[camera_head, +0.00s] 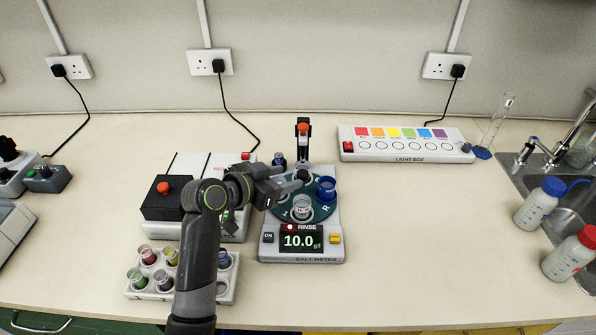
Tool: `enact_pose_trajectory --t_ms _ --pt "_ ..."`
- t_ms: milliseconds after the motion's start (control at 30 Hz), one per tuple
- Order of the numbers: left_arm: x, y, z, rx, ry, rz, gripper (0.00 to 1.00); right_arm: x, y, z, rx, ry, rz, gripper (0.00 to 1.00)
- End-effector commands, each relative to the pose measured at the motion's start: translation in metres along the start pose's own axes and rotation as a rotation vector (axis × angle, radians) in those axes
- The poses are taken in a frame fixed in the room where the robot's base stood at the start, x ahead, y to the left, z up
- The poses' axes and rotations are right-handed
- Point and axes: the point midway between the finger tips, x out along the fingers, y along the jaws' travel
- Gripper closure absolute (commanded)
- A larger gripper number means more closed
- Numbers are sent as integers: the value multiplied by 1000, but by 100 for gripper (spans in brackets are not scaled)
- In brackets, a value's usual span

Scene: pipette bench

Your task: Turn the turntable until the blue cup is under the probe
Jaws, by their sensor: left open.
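The turntable (318,216) is a dark teal disc with white letters, set on the salt meter (301,256). The blue cup (326,188) stands on its right side. A clear cup (301,207) stands at the disc's front. The probe (303,132) appears to be the black post with an orange part at the back of the meter; its tip is not clear. My left gripper (292,181) reaches in from the left over the disc, open, with its fingers close to the dark central knob (303,174). Contact cannot be told. It hides the disc's left part. My right gripper is not in view.
A small dark cup (279,160) is behind my gripper. A rack of coloured cups (144,291) stands at front left. A device with an orange knob (164,189) is left of the meter. A light box (405,146) and bottles (538,204) are right. Bench front right is clear.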

Motion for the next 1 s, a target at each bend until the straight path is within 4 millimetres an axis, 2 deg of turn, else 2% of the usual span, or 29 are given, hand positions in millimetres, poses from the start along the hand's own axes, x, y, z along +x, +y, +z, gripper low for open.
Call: enact_pose_trajectory --t_ms 100,333,500,800,1000 --pt "19 0 -1 -3 -1 3 52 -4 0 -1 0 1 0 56" --pt "45 0 -1 -1 0 0 52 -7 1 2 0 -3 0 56" --pt "53 0 0 -1 0 0 52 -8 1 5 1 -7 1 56" --pt "54 0 0 0 0 -1 52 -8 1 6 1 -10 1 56" --pt "54 0 0 -1 0 -1 78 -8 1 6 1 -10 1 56"
